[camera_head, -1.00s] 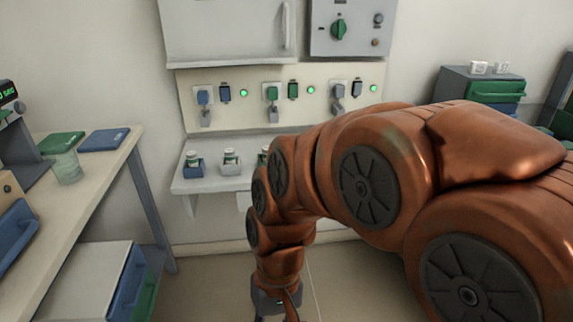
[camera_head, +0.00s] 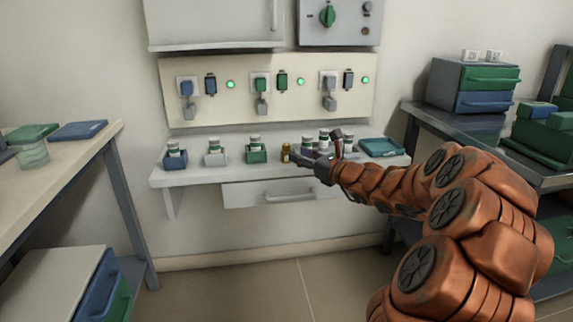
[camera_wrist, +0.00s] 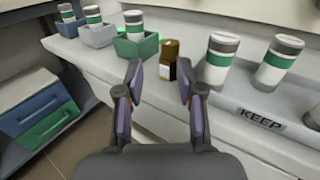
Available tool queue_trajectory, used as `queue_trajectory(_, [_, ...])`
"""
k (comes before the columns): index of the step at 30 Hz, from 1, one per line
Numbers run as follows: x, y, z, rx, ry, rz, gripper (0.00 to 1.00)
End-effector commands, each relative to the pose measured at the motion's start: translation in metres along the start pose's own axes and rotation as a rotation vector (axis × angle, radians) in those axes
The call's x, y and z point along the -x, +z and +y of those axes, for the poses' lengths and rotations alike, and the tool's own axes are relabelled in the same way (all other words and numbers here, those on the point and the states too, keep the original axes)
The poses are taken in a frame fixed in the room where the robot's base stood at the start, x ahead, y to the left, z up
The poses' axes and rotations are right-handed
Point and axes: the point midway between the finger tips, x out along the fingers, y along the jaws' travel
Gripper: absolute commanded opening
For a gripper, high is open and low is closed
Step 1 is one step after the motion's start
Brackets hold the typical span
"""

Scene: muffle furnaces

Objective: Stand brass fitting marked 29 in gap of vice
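A small brass-coloured fitting (camera_head: 286,153) stands upright on the white wall shelf; in the wrist view it is the brown-gold piece (camera_wrist: 168,58), with a dark patch on its side. I cannot read a number on it. My gripper (camera_wrist: 158,80) is open and empty in the wrist view. The fitting shows between its fingers, closer to the right one, seemingly just beyond the tips. In the head view my gripper (camera_head: 298,158) reaches in from the right at shelf height, close to the fitting. I cannot make out a vice in either view.
Green-banded jars stand in blue, grey and green holders (camera_head: 256,154) left of the fitting. More jars (camera_wrist: 218,62) stand close on its right, by a "KEEP" label (camera_wrist: 262,120). A teal tray (camera_head: 382,147) lies at the shelf's right end. Benches flank both sides.

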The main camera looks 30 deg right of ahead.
Motion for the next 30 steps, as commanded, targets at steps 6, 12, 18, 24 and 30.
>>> queue_trajectory(6, [-0.011,-0.005,-0.012,-0.026,-0.026,-0.005,0.38])
queue_trajectory(12, [-0.026,-0.002,-0.012,-0.024,-0.026,-0.007,0.38])
queue_trajectory(18, [-0.042,-0.002,-0.013,-0.019,-0.023,-0.007,0.38])
queue_trajectory(24, [-0.062,0.000,-0.014,-0.021,-0.023,-0.006,0.38])
queue_trajectory(30, [-0.074,0.003,-0.014,-0.021,-0.023,-0.008,0.38])
